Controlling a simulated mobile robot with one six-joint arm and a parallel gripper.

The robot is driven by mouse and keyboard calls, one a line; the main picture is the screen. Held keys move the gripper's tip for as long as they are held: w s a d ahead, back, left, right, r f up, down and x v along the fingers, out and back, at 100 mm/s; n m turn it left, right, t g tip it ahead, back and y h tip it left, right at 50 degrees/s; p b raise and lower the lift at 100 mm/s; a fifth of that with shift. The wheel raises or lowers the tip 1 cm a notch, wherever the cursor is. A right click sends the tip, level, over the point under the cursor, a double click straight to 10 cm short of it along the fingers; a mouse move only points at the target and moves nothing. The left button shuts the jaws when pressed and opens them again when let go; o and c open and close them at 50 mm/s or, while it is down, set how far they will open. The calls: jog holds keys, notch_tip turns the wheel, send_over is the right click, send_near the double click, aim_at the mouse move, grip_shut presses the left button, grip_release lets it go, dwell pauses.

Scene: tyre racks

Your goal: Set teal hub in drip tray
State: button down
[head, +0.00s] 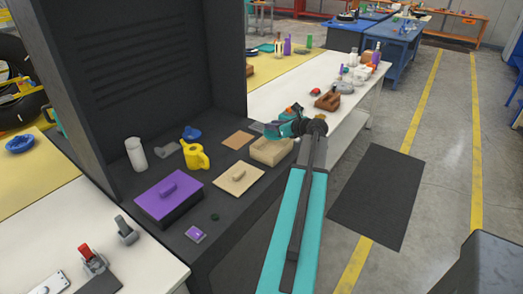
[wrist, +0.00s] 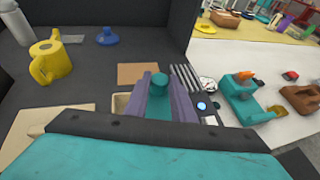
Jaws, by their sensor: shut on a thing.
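My gripper (wrist: 165,97) is shut on a teal hub (wrist: 159,82), whose round top shows between the two purple-grey fingers. In the head view my gripper (head: 272,130) is over the back right of the dark bench, and the hub is hard to make out there. An open tan box (head: 268,152) sits below and beside the gripper; part of it shows left of the fingers in the wrist view (wrist: 121,103). A grey slatted piece (wrist: 186,77) lies just beyond the right finger. I cannot tell for certain which of these is the drip tray.
A tan lid (head: 240,178), brown square (head: 238,140), purple lidded box (head: 168,197), yellow can (head: 195,156) and blue piece (head: 191,132) occupy the dark bench. A dark upright panel (head: 160,60) stands behind. A teal caddy (wrist: 240,105) stands on the white table at right.

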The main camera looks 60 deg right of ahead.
aim_at(271, 136)
jog(key=shift+w+r, duration=0.25)
jog(key=shift+w, duration=0.1)
jog(key=shift+w, duration=0.1)
jog(key=shift+f, duration=0.25)
jog(key=shift+f+p, duration=0.65)
jog(key=shift+f, duration=2.25)
jog(key=shift+f+p, duration=0.45)
jog(key=shift+f, duration=1.45)
jog(key=shift+f, duration=0.1)
jog(key=c, duration=1.5)
grip_release()
